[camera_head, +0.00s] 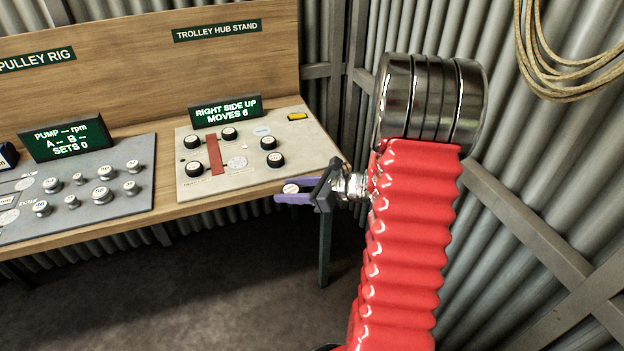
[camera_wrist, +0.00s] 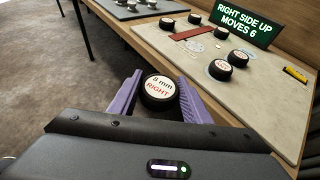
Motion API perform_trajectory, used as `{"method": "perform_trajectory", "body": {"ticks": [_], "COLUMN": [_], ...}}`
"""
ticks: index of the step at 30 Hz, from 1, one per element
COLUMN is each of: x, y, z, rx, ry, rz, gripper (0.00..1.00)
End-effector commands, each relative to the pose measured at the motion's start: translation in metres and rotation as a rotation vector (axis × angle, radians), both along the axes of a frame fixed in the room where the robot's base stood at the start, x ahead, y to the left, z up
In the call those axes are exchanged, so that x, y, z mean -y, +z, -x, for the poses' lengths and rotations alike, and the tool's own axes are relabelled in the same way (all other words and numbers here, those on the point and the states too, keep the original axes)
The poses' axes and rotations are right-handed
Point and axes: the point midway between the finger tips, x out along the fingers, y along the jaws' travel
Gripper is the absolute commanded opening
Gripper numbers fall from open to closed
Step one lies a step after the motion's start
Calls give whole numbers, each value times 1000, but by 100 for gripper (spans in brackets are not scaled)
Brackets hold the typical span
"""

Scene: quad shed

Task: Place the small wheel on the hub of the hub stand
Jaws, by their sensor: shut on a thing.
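My gripper (camera_head: 291,193) has purple fingers shut on a small black wheel with a pale face (camera_head: 290,188). In the wrist view the wheel (camera_wrist: 158,89) sits between the fingers (camera_wrist: 157,95), its face toward the camera, reading "8 mm RIGHT". It is in front of the bench edge, apart from the hub stand. The hub stand is a beige board (camera_head: 312,140) under the sign "TROLLEY HUB STAND". Several black wheels with pale faces (camera_head: 275,160) sit on it, around a red bar (camera_head: 214,155) and a grey disc (camera_head: 237,162). I cannot tell which part is the hub.
A display (camera_head: 226,111) behind the board reads "RIGHT SIDE UP MOVES 6". A yellow block (camera_head: 297,116) lies at the board's back right. The pulley rig board (camera_head: 120,200) with metal knobs is to the left. Corrugated walls and a rope coil (camera_head: 560,85) are on the right.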

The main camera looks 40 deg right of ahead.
Motion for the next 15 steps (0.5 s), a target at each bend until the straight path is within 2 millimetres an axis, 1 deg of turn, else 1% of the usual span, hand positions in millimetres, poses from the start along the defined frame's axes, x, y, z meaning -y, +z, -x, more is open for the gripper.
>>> {"method": "perform_trajectory", "body": {"ticks": [1,2,7,12,15], "x": [-16,-25,-87,-150,-178], "y": [-7,-11,-38,-63,-74], "z": [-4,-7,-17,-20,-18], "rx": [-3,-3,-2,0,0], "ry": [34,53,185,308,361], "rz": [-3,-4,-5,-6,-5], "gripper": [21,21,21,21,21]}}
